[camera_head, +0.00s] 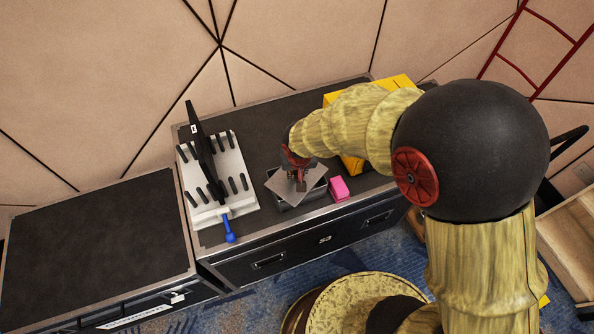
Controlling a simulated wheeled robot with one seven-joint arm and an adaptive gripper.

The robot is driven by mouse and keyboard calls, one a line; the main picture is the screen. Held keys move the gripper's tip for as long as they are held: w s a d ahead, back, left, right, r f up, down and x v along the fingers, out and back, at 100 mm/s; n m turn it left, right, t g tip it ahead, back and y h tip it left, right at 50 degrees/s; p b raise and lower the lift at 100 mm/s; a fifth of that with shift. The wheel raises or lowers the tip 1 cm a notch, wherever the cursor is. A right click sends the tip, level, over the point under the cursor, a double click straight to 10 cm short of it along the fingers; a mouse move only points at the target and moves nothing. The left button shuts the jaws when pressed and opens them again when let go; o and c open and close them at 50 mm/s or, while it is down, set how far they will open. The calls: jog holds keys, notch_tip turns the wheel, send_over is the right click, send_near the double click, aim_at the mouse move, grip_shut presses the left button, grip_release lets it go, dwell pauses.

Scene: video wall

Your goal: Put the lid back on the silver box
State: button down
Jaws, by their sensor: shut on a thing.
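The silver box (296,205) is a small grey open box on the dark case top, near its front edge. My gripper (298,182) reaches down over it, shut on a flat grey lid (288,193). The lid is over the box, turned and tilted relative to its rim, with a corner towards the front. I cannot tell whether the lid touches the rim. Part of the box's back side is hidden by the lid and my gripper.
A pink block (339,188) stands close to the box's right. A white pegged rack (230,181) with a black panel is on the left, with a blue-handled tool (229,232) at its front. A yellow box (352,164) is behind my arm. The left case (95,238) is clear.

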dwell(0.4)
jog(key=c, duration=1.6)
grip_release()
jog(key=shift+o, duration=0.6)
jog(key=o, duration=0.3)
jog(key=shift+o, duration=0.2)
jog(key=shift+r+p, duration=2.3)
jog(key=shift+r, duration=1.2)
jog(key=shift+c, duration=0.5)
grip_shut()
